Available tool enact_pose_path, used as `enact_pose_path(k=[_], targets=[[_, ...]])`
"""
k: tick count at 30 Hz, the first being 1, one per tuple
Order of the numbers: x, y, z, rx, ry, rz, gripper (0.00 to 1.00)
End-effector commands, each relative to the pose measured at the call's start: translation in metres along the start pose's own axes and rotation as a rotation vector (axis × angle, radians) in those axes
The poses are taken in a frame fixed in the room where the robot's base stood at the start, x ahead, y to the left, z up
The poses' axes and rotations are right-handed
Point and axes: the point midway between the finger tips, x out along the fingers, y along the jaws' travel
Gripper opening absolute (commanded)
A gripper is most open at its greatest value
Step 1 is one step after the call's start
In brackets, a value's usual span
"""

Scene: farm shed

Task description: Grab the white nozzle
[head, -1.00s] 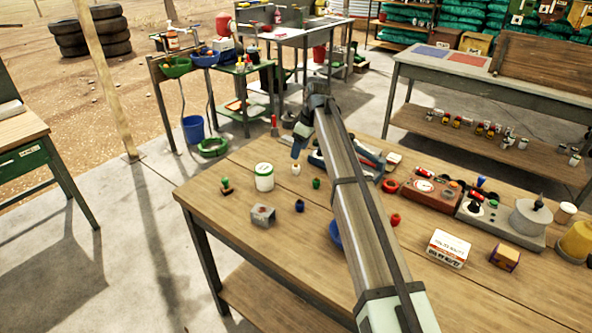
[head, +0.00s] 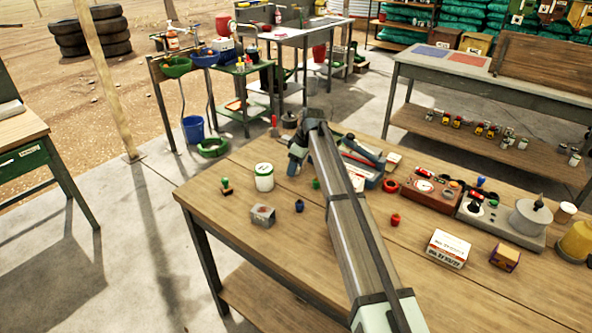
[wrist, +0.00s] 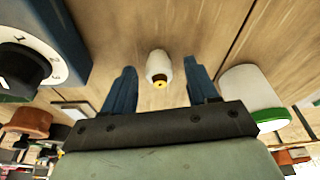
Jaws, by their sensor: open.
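The white nozzle (wrist: 158,66) is a small white rounded piece with a yellow and dark tip. In the wrist view it shows in the gap between my two blue fingers. My gripper (wrist: 160,76) is open, one finger on each side of it, and I see no contact. In the head view my gripper (head: 294,166) is low over the wooden table, between the white tub and the small green nozzle, and it hides the white nozzle there.
The white tub (head: 264,177), also in the wrist view (wrist: 248,92), stands close beside my gripper. A green nozzle (head: 316,183), a blue nozzle (head: 299,206) and a red nozzle (head: 395,220) stand nearby. A blue device with a dial (wrist: 45,40) is on the other side.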

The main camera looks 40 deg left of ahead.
Motion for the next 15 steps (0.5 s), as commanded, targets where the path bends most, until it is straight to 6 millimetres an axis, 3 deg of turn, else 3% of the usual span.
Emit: enact_pose_path(k=[2, 15], targets=[[-0.0002, 0.0000, 0.0000, 0.000, 0.000, 0.000, 0.56], [-0.0003, -0.0001, 0.0001, 0.000, 0.000, 0.000, 0.13]])
